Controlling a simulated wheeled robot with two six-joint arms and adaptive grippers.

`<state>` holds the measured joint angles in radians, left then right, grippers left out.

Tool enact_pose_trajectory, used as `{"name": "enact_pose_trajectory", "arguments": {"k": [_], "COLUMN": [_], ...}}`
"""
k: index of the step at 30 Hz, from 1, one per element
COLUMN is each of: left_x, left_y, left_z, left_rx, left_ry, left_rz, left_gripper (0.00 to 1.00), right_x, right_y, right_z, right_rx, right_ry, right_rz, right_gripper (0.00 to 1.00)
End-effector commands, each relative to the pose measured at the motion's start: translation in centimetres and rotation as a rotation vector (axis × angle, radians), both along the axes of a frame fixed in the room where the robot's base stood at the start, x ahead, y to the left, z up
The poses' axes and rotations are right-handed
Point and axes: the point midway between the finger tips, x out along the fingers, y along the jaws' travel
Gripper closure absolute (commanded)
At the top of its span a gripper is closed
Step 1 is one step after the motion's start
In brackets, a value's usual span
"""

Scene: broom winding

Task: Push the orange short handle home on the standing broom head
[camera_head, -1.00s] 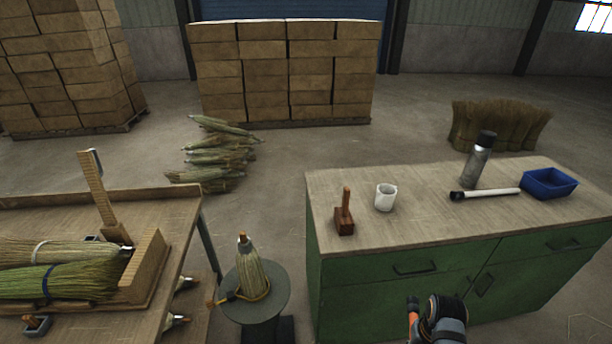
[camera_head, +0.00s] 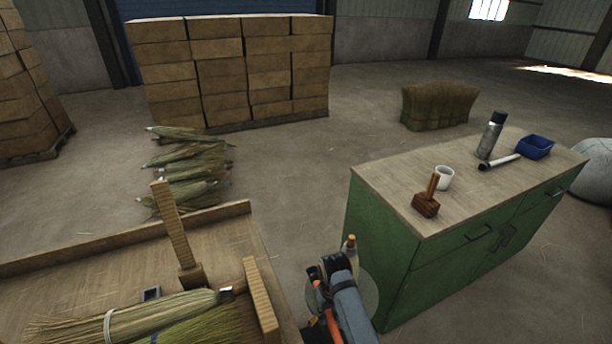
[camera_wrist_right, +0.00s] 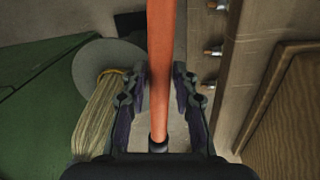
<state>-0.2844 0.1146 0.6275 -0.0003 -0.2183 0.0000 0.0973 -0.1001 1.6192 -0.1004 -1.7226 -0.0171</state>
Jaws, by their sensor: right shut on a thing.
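The standing broom head (camera_head: 350,246) shows only its tip in the head view, behind my right arm. In the right wrist view its pale straw (camera_wrist_right: 98,118) stands on a round grey stand (camera_wrist_right: 92,66), left of my fingers. My right gripper (camera_wrist_right: 160,88) is shut on the orange short handle (camera_wrist_right: 161,45), which runs between the fingers and up out of the picture. In the head view my right gripper (camera_head: 328,268) is in front of the stand, and a bit of the orange handle (camera_head: 332,324) shows below it. The handle and broom head are apart. My left gripper is out of view.
A wooden bench (camera_head: 90,255) with brooms is at left.

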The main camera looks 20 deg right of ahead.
Motion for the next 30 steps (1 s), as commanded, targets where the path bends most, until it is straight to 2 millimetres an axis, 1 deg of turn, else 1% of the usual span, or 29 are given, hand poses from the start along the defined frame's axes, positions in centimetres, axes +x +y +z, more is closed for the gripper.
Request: {"name": "enact_pose_trajectory", "arguments": {"k": [1, 2, 3, 6, 9, 11, 15, 22, 26, 30], "left_x": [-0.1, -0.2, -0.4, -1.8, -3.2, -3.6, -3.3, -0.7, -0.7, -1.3], "left_y": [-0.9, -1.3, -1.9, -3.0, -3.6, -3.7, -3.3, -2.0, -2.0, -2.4], "left_z": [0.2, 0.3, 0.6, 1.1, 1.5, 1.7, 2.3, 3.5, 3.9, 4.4], "left_rx": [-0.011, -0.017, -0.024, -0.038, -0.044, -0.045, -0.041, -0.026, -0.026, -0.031], "left_ry": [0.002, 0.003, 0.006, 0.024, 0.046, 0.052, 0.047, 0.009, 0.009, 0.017], "left_rz": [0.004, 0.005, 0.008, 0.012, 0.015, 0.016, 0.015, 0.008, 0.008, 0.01], "left_gripper": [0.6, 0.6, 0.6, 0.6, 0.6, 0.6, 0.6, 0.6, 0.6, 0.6], "right_x": [0.5, 0.9, 1.6, 3.5, 5.1, 5.8, 7.5, 9.6, 10.6, 11.6], "right_y": [-0.7, -1.1, -2.0, -3.9, -5.8, -6.6, -8.5, -10.9, -12.0, -13.0], "right_z": [0.4, 0.6, 1.1, 2.3, 3.7, 4.3, 6.2, 9.2, 11.0, 13.3], "right_rx": [-0.007, -0.007, -0.011, -0.023, -0.046, -0.07, -0.143, -0.321, -0.452, -0.636], "right_ry": [0.012, 0.023, 0.048, 0.13, 0.22, 0.269, 0.375, 0.522, 0.585, 0.635], "right_rz": [0.023, 0.049, 0.093, 0.245, 0.409, 0.499, 0.714, 1.071, 1.263, 1.48], "right_gripper": [1.0, 1.0, 1.0, 1.0, 1.0, 1.0, 1.0, 1.0, 1.0, 1.0]}}
